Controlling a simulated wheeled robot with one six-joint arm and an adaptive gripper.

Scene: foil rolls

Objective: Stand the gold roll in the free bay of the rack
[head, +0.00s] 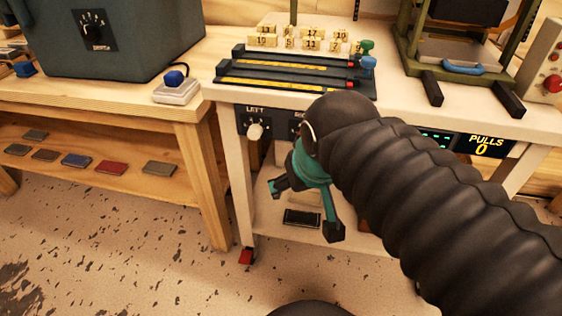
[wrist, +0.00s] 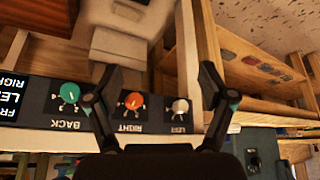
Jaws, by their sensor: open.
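I see no gold roll and no rack with bays in either view. My gripper (head: 305,209) is open and empty in front of the white bench, just below its control panel. In the wrist view my gripper (wrist: 160,80) has its two black fingers spread wide with nothing between them. The bench's knob panel, upside down there, shows between and behind the fingers. My dark ribbed arm hides part of the bench front and its lower shelf in the head view.
The white bench (head: 455,110) carries black rails with yellow scales, numbered blocks (head: 311,43) and a green press frame (head: 403,40). The panel has white (wrist: 180,106), orange (wrist: 134,101) and green (wrist: 70,92) knobs. A wooden table (head: 150,113) stands left. Speckled floor lies open in front.

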